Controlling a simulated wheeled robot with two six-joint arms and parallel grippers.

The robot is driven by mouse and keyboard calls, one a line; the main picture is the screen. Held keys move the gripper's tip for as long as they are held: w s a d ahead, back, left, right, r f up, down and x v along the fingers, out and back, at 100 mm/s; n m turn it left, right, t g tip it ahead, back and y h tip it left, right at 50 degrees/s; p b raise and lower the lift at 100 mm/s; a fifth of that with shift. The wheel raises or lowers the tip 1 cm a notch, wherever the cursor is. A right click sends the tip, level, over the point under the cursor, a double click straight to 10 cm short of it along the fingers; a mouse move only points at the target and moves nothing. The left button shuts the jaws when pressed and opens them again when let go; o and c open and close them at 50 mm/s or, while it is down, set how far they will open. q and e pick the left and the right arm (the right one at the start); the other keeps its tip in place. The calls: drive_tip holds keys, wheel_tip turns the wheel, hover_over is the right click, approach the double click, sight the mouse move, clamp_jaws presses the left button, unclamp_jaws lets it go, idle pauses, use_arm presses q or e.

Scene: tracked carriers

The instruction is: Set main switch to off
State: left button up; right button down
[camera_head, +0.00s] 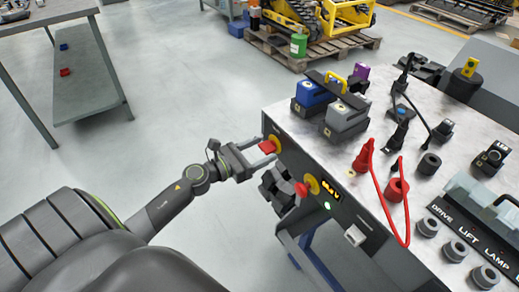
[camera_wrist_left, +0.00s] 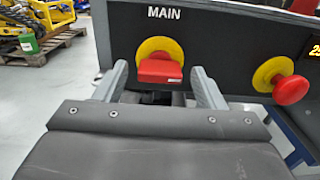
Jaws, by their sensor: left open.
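The main switch is a red handle on a round yellow plate on the panel's dark side face, under the label MAIN. Its red handle (camera_wrist_left: 160,70) lies horizontal in the left wrist view, and the handle also shows in the head view (camera_head: 267,147). My left gripper (camera_wrist_left: 158,70) is open, with one finger on each side of the handle in the picture. A gap shows between each finger and the handle. In the head view my left gripper (camera_head: 265,153) reaches in from the left to the switch. My right gripper is not clearly seen.
A second red knob (camera_wrist_left: 290,90) on a yellow plate sits right of the switch. The panel top (camera_head: 300,124) carries blue and grey blocks, red plugs, cables and several sockets. A grey table (camera_head: 50,13) stands at upper left. Open floor lies left of the panel.

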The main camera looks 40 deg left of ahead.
use_arm(q)
drive_tip(key=shift+c, duration=0.4)
drive_tip(key=c, duration=0.9)
